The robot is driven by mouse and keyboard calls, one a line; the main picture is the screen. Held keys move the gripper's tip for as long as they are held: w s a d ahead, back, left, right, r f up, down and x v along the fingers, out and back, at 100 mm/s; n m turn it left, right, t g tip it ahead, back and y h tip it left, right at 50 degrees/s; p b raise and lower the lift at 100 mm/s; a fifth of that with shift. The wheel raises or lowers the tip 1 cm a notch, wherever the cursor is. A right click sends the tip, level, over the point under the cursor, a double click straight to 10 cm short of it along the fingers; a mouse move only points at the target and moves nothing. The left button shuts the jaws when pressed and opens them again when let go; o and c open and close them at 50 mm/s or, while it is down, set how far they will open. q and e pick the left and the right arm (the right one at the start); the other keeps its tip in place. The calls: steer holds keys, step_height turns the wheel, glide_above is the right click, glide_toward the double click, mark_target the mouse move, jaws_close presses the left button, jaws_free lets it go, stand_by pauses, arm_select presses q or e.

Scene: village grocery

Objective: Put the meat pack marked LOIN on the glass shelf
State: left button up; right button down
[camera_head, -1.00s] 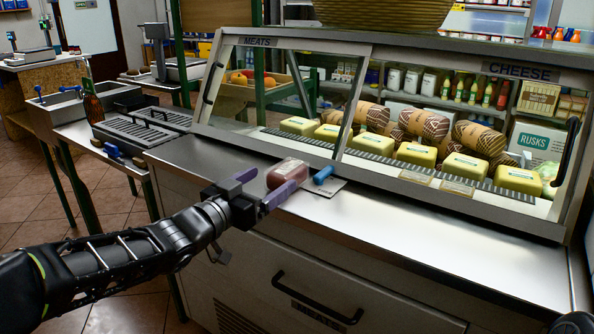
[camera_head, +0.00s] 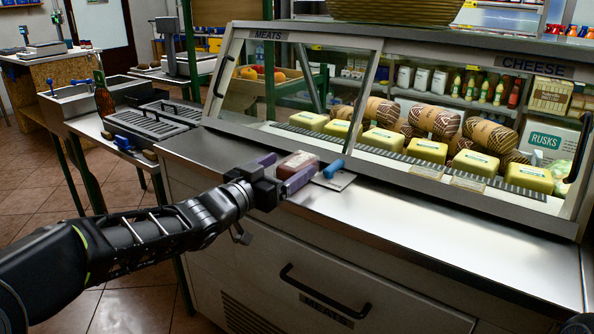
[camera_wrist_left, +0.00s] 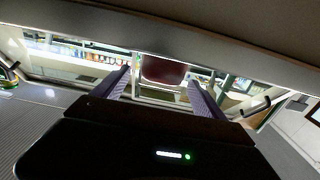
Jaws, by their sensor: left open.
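A dark red meat pack (camera_head: 297,163) sits on the steel counter in front of the glass display case (camera_head: 262,33); its label is too small to read. My left gripper (camera_head: 291,169) is open, with its purple fingers on either side of the pack. In the left wrist view the red pack (camera_wrist_left: 163,71) shows between the two fingers (camera_wrist_left: 160,88). Inside the case, a shelf strip (camera_head: 350,143) carries yellow packs and patterned rolls behind the slanted glass. The MEATS section is on the left and CHEESE on the right.
A small blue cylinder (camera_head: 333,168) lies on a grey plate (camera_head: 338,183) just right of the pack. The counter (camera_head: 440,230) is clear to the right. Black-grilled trays (camera_head: 150,125) and a brown bottle (camera_head: 103,95) stand at the left.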

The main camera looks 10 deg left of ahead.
mark_target(297, 160)
arm_select(q)
steer(key=x, duration=0.4)
steer(key=shift+w+b, duration=0.15)
steer(key=shift+b, duration=0.2)
jaws_close()
step_height(297, 160, up, 10)
steer(key=p, duration=0.5)
stand_by(0.9)
stand_by(0.5)
